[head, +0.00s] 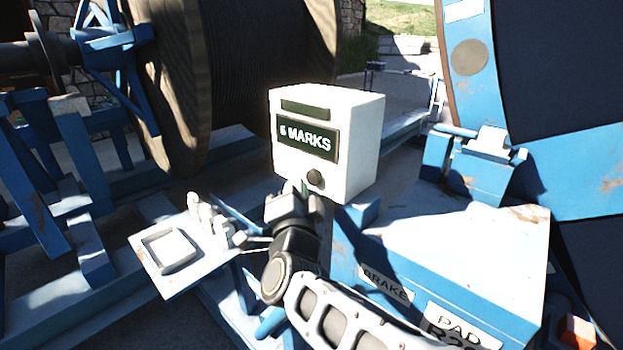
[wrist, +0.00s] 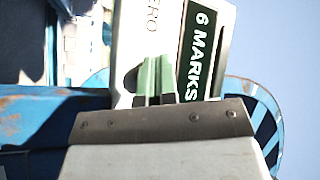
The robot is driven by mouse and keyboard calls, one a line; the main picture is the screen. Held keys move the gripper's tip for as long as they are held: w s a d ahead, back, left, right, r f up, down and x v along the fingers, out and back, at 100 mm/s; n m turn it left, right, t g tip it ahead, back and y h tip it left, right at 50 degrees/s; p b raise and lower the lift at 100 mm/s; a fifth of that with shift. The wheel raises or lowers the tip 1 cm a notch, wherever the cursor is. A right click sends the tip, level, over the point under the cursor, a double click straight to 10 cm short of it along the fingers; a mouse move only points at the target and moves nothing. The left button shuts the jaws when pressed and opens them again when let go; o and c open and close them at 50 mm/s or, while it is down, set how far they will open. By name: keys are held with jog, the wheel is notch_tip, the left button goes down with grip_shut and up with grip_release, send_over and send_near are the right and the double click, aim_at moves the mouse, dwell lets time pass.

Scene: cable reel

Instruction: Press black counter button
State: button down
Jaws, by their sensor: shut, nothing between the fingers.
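The white counter box (head: 357,135) faces me with a dark display (head: 308,138) that reads about "6 MARKS". The round black button (head: 315,177) is low on its front face. My gripper (head: 303,186) is shut and empty, its green-tipped fingers just left of and below the button in the head view. I cannot tell whether the tips touch the box.
A blue housing (head: 455,240) labelled "BRAKE" stands right of my arm. A small white plate with a square frame (head: 168,250) is at lower left. A large wooden reel (head: 180,80) stands behind at left, and a big blue wheel (head: 475,80) at right.

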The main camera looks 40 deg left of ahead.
jog(key=shift+w, duration=0.15)
jog(key=shift+w+b, duration=0.25)
jog(key=shift+b, duration=0.1)
jog(key=shift+w+b, duration=0.3)
jog(key=shift+w, duration=0.3)
dwell(0.9)
jog(key=shift+s, duration=1)
jog(key=shift+s, duration=2.5)
jog(key=shift+d, duration=0.1)
